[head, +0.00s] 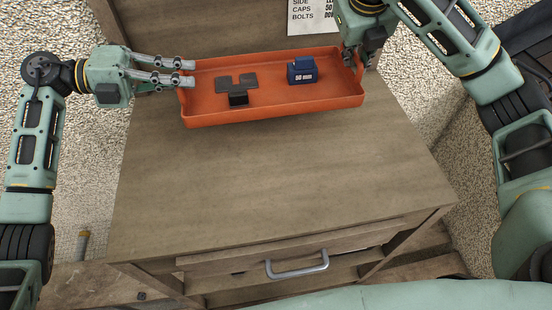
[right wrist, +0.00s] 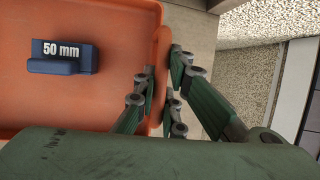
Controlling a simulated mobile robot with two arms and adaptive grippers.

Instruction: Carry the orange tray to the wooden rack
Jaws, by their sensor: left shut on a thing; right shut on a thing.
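The orange tray (head: 275,110) is at the back of a wooden bench top in the head view, and its right part fills the left of the right wrist view (right wrist: 110,105). My left gripper (head: 188,73) is shut on the tray's left end wall. My right gripper (head: 352,62) is at the tray's right end; in the right wrist view its fingers (right wrist: 160,92) straddle the right rim and are shut on it. A dark T-shaped piece and a blue block (head: 302,70) marked 50 mm lie in the tray. I cannot tell whether the tray touches the bench top.
The wooden bench (head: 280,185) has a clear top in front of the tray. A drawer with a grey handle (head: 297,266) is at its front. A wooden back panel (head: 200,25) with a printed sheet (head: 314,16) rises behind. Pebbly ground surrounds the bench.

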